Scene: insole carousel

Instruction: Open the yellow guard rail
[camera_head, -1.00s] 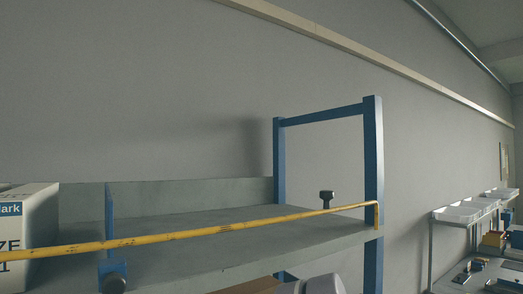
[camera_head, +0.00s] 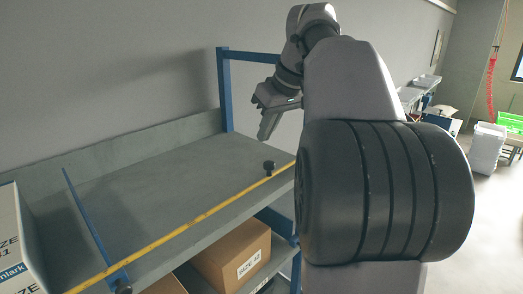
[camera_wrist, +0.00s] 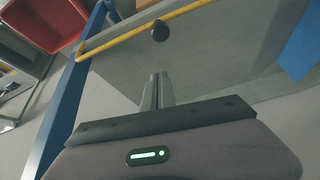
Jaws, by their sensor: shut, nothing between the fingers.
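The yellow guard rail (camera_head: 190,224) runs along the front edge of the grey upper shelf (camera_head: 170,165). A black knob (camera_head: 269,168) stands by the rail near its right end. The rail (camera_wrist: 187,11) and the knob (camera_wrist: 160,33) also show in the wrist view, above my fingertips. My gripper (camera_head: 265,138) is over the shelf's right part, behind the rail and apart from it. Its fingers (camera_wrist: 161,76) are together and empty, pointing towards the knob. My arm hides the rail's right end in the head view.
A blue post frame (camera_head: 226,90) stands at the shelf's right end. A white box (camera_head: 12,240) is at the left, past a blue divider (camera_head: 90,220). A cardboard box (camera_head: 232,256) sits on the level below. A red bin (camera_wrist: 45,22) shows in the wrist view.

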